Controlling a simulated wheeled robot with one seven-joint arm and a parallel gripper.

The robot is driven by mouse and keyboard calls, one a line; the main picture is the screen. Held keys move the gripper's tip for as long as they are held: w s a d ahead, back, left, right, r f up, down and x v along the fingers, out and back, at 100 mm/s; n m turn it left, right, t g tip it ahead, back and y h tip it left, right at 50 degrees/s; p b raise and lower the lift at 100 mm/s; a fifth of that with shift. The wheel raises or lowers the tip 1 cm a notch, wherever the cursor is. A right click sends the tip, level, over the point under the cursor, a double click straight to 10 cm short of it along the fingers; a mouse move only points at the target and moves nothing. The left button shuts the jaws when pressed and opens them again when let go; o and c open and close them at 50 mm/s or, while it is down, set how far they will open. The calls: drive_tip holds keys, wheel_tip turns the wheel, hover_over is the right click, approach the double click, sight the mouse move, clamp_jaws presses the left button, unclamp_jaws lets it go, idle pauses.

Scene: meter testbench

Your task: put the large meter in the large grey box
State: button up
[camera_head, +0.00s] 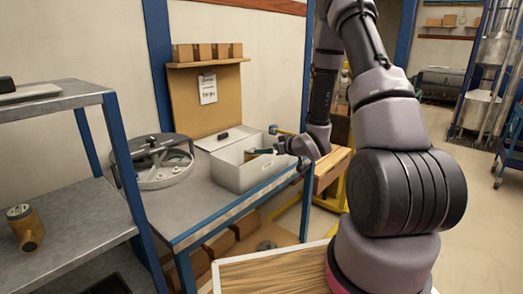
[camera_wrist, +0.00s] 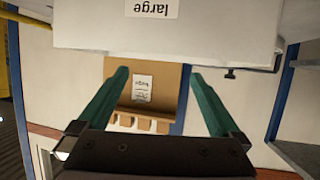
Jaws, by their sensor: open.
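The large grey box (camera_head: 238,178) stands open on the bench in the head view. In the wrist view, its pale wall (camera_wrist: 100,30) with a "large" label fills the upside-down top. My gripper (camera_head: 264,151) is at the right end of the box, around rim height. In the wrist view my gripper (camera_wrist: 158,75) has its green fingers wide apart with nothing between them. A small tan-brown shape (camera_head: 250,156) shows at the box opening beside the fingertips; I cannot tell whether it is a meter. A brass meter (camera_head: 26,228) with a round dial lies on the left shelf.
A round metal fixture (camera_head: 165,162) stands on the bench left of the box. The grey shelf unit (camera_head: 85,205) is at the left. A backboard (camera_head: 215,105) with a notice and a ledge of small boxes rises behind the bench. A wood-topped surface (camera_head: 275,274) is in front.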

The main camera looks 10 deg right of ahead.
drive_tip(key=s+d+r+m+g+h, duration=0.1)
drive_tip(key=s+d+r+m+h, duration=0.2)
drive_tip(key=r, duration=0.6)
drive_tip(key=s+d+r+m+g+h, duration=0.1)
drive_tip(key=s+d+r+m+h, duration=0.2)
drive_tip(key=r, duration=0.7)
drive_tip(key=s+a+r+m+g+y, duration=0.1)
drive_tip(key=s+r, duration=0.4)
drive_tip(key=s, duration=0.7)
drive_tip(key=s+a+r+m+g+y, duration=0.1)
drive_tip(key=s+a+r, duration=0.3)
drive_tip(key=s, duration=0.8)
wheel_tip(320, 180, up, 3)
drive_tip(key=shift+s+f+m+g, duration=0.2)
drive_tip(key=shift+s+m+g, duration=0.15)
drive_tip(key=shift+m+g, duration=0.35)
